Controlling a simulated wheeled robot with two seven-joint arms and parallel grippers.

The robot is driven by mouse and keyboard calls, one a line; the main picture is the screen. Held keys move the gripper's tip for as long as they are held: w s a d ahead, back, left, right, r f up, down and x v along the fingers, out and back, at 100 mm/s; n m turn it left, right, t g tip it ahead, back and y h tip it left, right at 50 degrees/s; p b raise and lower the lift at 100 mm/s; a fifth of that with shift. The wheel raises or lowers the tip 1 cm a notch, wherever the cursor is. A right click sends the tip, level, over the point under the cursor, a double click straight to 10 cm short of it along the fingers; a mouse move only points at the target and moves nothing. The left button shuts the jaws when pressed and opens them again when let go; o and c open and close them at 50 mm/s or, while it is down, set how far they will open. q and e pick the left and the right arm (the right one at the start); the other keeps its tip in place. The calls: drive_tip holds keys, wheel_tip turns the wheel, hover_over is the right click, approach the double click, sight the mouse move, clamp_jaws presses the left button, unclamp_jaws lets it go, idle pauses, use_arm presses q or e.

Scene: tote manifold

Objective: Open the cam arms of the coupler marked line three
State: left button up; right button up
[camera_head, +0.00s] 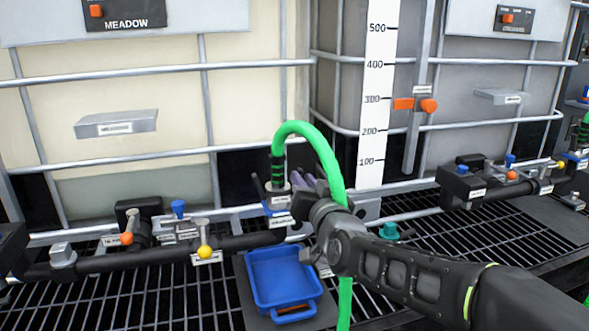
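A coupler (279,186) stands upright at the lower end of a green hose (300,127), near the middle of the view. It has a pale body above a blue part and small white tags too small to read, so I cannot confirm a line three mark. A thin dark arm (258,187) sticks up and out on its left side. Its right side is mostly hidden by my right gripper (303,187). That gripper is right at the coupler; whether it touches a cam arm, and whether its fingers are closed, I cannot tell. My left gripper is out of view.
A blue tray (254,276) sits on the grating below the coupler. A dark pipe (232,243) with yellow, orange and blue-knobbed valves runs left. The green hose loops behind my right arm. Caged totes and a white level scale (376,90) stand behind.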

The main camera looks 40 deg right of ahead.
drive_tip(key=x, duration=0.6)
drive_tip(key=shift+w+p, duration=0.35)
drive_tip(key=shift+d, duration=0.15)
drive_tip(key=shift+c, duration=0.5)
clamp_jaws()
